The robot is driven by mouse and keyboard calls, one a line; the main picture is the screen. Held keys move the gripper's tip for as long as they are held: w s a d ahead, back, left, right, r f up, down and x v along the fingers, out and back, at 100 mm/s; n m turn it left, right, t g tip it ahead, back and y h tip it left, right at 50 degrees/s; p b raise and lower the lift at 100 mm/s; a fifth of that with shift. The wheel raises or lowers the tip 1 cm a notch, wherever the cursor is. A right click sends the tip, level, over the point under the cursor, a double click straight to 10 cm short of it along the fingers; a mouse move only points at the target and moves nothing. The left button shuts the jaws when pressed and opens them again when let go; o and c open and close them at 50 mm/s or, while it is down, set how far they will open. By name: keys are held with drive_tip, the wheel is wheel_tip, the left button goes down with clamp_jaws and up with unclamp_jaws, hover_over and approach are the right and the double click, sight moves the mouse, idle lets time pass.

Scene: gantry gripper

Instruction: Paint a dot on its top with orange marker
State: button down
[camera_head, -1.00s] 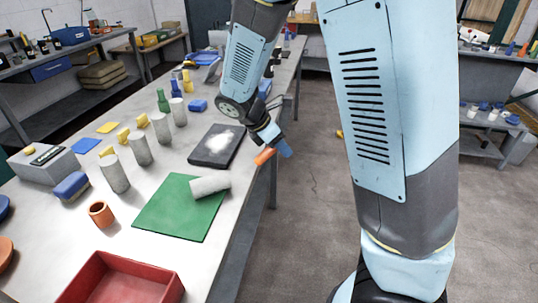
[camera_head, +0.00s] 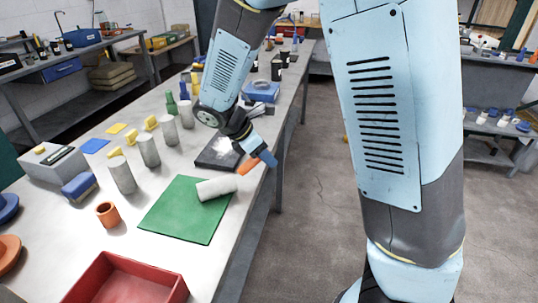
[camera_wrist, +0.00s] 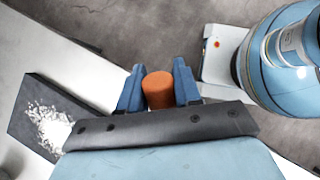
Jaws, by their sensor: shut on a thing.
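My gripper (camera_head: 264,160) has blue fingers and is shut on an orange marker (camera_head: 248,166). In the wrist view the orange marker (camera_wrist: 158,90) sits between the two blue fingers (camera_wrist: 158,88). In the head view it slants down to the left, near the table's right edge. A light grey cylinder (camera_head: 216,188) lies on its side on the green mat (camera_head: 178,222), toward the mat's far right corner. The marker's lower end is close to the cylinder's right end; I cannot tell whether they touch. The cylinder does not show in the wrist view.
A dark tray with white powder (camera_head: 216,154) lies behind the mat. Several grey cylinders (camera_head: 122,174) stand upright to the left. An orange cup (camera_head: 107,214) and a red bin (camera_head: 125,278) are nearer. The floor right of the table is clear.

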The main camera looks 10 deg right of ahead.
drive_tip(key=shift+s+a, duration=0.25)
drive_tip(key=shift+a, duration=0.5)
idle(0.8)
drive_tip(key=shift+s+d+f, duration=0.25)
drive_tip(key=shift+s+f, duration=0.35)
drive_tip(key=shift+f, duration=0.2)
drive_tip(key=shift+s+d+f, duration=0.2)
drive_tip(key=shift+s+f, duration=0.4)
drive_tip(key=shift+f, duration=0.15)
drive_tip(key=shift+r, duration=0.1)
drive_tip(key=shift+w+a+r, duration=0.2)
drive_tip(key=shift+w+r, duration=0.45)
drive_tip(key=shift+r, duration=0.1)
drive_tip(key=shift+w+a+r, duration=0.15)
drive_tip(key=shift+w+r, duration=0.45)
drive_tip(key=shift+r, duration=0.15)
drive_tip(key=shift+d, duration=0.1)
drive_tip(key=shift+w+d, duration=0.3)
drive_tip(key=shift+d, duration=0.65)
drive_tip(key=shift+w+d, duration=0.35)
drive_tip(key=shift+d, duration=0.55)
drive_tip(key=shift+w+d, duration=0.3)
drive_tip(key=shift+d, duration=0.65)
